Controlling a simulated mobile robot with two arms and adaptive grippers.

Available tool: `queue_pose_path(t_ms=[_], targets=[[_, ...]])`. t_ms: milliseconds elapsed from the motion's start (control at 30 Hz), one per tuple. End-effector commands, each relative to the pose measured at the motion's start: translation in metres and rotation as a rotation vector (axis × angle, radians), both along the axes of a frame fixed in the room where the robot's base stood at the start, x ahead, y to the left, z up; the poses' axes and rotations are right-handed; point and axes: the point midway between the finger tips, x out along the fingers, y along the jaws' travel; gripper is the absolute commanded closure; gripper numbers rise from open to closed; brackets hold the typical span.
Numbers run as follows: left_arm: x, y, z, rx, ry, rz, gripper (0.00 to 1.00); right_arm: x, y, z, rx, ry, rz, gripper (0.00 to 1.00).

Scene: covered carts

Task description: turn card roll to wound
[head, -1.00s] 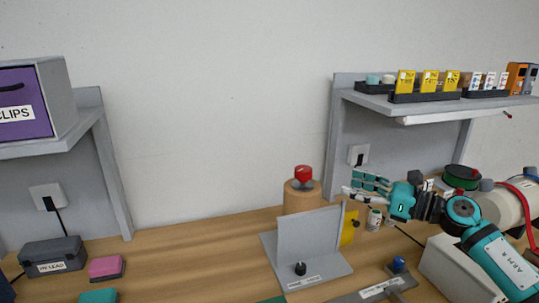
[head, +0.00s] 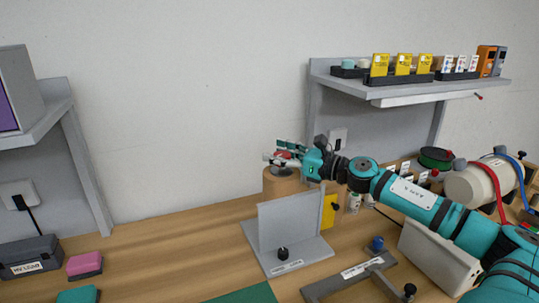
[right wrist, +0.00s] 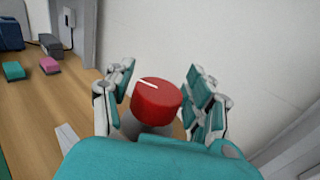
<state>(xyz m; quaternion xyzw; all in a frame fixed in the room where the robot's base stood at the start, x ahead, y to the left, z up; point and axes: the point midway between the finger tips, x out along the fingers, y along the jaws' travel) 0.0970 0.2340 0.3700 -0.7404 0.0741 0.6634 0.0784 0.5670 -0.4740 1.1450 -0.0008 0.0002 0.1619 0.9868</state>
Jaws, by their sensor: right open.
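A brown upright cylinder (head: 280,184), which looks like the card roll, stands on the bench near the wall. My left gripper is not in view.
A grey angled stand (head: 290,222) with a black knob is in front of the cylinder, and a yellow piece (head: 329,210) is behind the stand. A shelf (head: 410,88) with card boxes hangs at the right.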

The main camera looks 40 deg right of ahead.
Motion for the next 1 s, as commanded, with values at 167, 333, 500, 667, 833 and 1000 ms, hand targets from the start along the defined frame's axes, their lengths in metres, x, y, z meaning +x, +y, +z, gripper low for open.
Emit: queue_pose_path(t_ms=[167,333,500,667,833,1000], targets=[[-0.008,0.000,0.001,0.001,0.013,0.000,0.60,0.012,0.005,0.002,0.005,-0.003,0.003,0.45],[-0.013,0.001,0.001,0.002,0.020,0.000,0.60,0.021,0.007,0.001,0.004,-0.003,0.002,0.45],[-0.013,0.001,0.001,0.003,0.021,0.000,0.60,0.025,0.009,0.001,0.002,-0.002,0.001,0.45],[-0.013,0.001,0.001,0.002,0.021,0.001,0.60,0.026,0.009,0.000,0.001,-0.001,0.001,0.45],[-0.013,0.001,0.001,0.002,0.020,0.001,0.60,0.026,0.009,0.000,0.001,-0.001,0.001,0.45],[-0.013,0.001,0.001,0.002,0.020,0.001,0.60,0.026,0.009,0.000,0.002,0.000,0.001,0.66]])
